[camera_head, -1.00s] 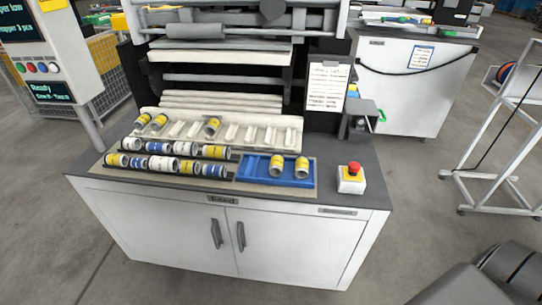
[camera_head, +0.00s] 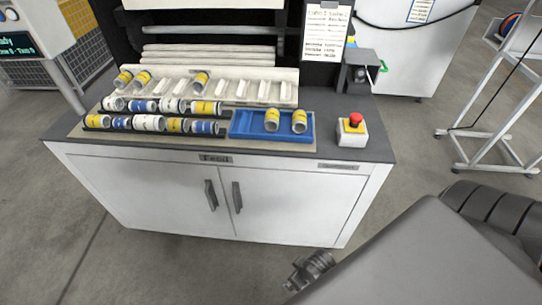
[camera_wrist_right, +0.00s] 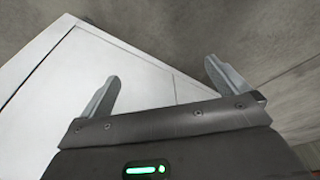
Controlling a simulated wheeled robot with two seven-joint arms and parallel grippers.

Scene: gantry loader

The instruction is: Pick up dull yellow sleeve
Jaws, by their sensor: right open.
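Several yellow-banded sleeves show in the head view. Two yellow sleeves, a left one (camera_head: 272,120) and a right one (camera_head: 300,121), stand in the blue tray (camera_head: 243,124). More yellow sleeves lie in the pale slotted rack (camera_head: 233,89) behind and among the white and blue sleeves in the front rows. I cannot tell which yellow is the dull one. My right gripper (camera_wrist_right: 162,72) is open and empty in the right wrist view, its fingers spread in front of the white cabinet. It is well away from the sleeves. My left gripper is not in view.
A red emergency button on a white box (camera_head: 351,130) stands right of the blue tray. The cabinet (camera_head: 200,185) has a dark top edge and two door handles. A clipboard (camera_head: 325,30) hangs behind. Clear floor lies to the right, with a white frame stand (camera_head: 490,115).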

